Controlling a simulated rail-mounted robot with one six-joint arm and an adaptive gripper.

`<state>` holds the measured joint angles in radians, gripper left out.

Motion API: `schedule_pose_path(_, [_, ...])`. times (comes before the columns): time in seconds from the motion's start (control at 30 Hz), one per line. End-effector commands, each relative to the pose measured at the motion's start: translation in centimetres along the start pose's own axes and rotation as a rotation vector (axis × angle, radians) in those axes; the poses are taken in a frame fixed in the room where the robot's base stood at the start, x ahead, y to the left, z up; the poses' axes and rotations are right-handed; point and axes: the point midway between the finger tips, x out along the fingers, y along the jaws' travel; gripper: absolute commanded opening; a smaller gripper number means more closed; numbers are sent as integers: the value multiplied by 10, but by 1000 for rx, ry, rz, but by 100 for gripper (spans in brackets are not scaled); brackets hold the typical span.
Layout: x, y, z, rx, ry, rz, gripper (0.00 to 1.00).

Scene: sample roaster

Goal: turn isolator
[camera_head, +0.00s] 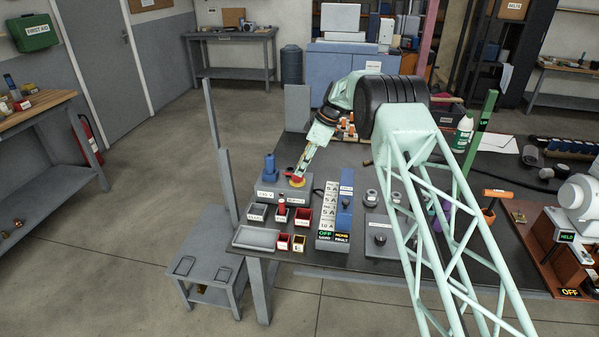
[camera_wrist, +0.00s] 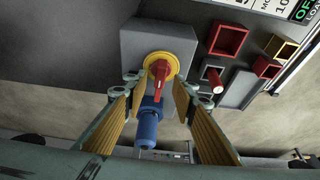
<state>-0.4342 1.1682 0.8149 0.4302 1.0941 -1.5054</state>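The isolator is a red rotary handle (camera_wrist: 158,75) on a yellow round plate, mounted on a grey box (camera_wrist: 140,43). In the head view the red and yellow isolator (camera_head: 297,180) sits on the grey box at the bench's left end. My gripper (camera_wrist: 158,90) is open, with its two ribbed yellow-brown fingers on either side of the handle. In the head view my gripper (camera_head: 304,170) reaches down to the isolator from above. A blue plug (camera_wrist: 149,122) shows between the fingers.
Small bins, red (camera_head: 302,217), grey (camera_head: 257,212) and yellow, stand just in front of the box. A grey tray (camera_head: 257,239) lies at the bench corner. A panel with labels and an OFF display (camera_head: 326,234) stands to the right. A grey upright post (camera_head: 225,180) rises at the left.

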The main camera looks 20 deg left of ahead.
Motion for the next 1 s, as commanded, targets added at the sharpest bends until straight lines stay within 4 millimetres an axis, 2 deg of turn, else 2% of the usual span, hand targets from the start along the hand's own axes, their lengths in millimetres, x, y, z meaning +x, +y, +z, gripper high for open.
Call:
schedule_pose_path(0.2, [-33, 0, 0, 0, 0, 1, 25])
schedule_pose_path(0.5, [-72, 0, 0, 0, 0, 0, 25])
schedule_pose_path(0.7, [-86, 0, 1, 0, -1, -2, 25])
schedule_pose_path(1.0, [-89, 0, 0, 0, -1, -2, 25])
